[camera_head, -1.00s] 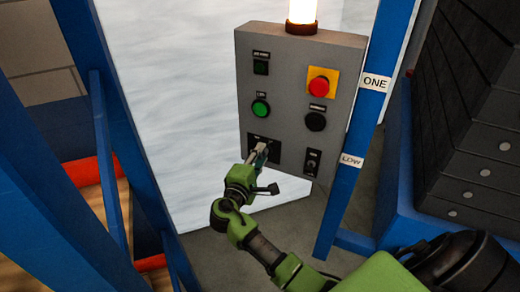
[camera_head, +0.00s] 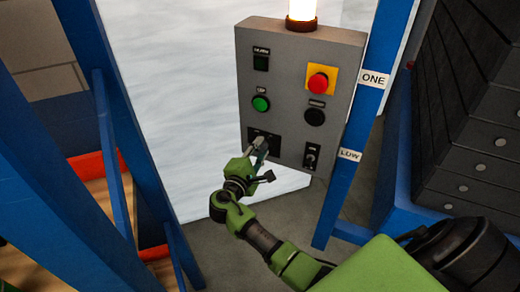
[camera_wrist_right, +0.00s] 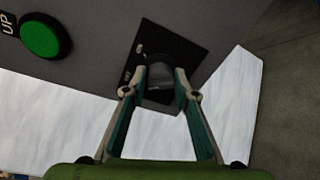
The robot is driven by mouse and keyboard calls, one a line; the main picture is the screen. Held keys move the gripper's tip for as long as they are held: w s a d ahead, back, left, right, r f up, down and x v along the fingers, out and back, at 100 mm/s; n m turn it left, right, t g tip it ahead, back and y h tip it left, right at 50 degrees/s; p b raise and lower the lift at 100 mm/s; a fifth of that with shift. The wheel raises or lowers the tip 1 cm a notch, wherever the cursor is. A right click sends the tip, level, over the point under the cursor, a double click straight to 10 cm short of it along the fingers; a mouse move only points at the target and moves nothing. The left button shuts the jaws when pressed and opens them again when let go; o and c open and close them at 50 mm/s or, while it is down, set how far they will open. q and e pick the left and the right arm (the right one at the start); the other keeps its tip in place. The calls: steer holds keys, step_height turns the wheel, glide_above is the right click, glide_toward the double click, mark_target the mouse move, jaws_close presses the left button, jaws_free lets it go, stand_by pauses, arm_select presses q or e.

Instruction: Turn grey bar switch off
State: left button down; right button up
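The grey control panel (camera_head: 295,85) stands upright between blue posts. Its bar switch (camera_wrist_right: 160,75) sits on a black plate (camera_wrist_right: 188,48) at the panel's lower left. In the wrist view, a dark, rounded bar shows between the two fingertips of my right gripper (camera_wrist_right: 161,78). One finger is on each side of it, close to it; whether both press on it I cannot tell. In the head view my right gripper (camera_head: 258,147) reaches the plate from below and hides most of the switch. The switch's setting is hard to read. My left gripper is not in view.
Above the switch are a green button (camera_head: 261,103) and a red button on yellow (camera_head: 318,82). A black knob (camera_head: 315,117) and a small switch (camera_head: 312,156) lie to the right. A blue post (camera_head: 358,120) borders the panel; dark drawers (camera_head: 470,150) stand beyond.

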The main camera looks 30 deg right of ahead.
steer(key=o, duration=0.3)
steer(key=shift+r, duration=0.15)
steer(key=shift+a, duration=0.1)
steer(key=shift+s+a, duration=0.2)
steer(key=shift+a, duration=0.1)
steer(key=v, duration=1.1)
steer(key=shift+s, duration=0.1)
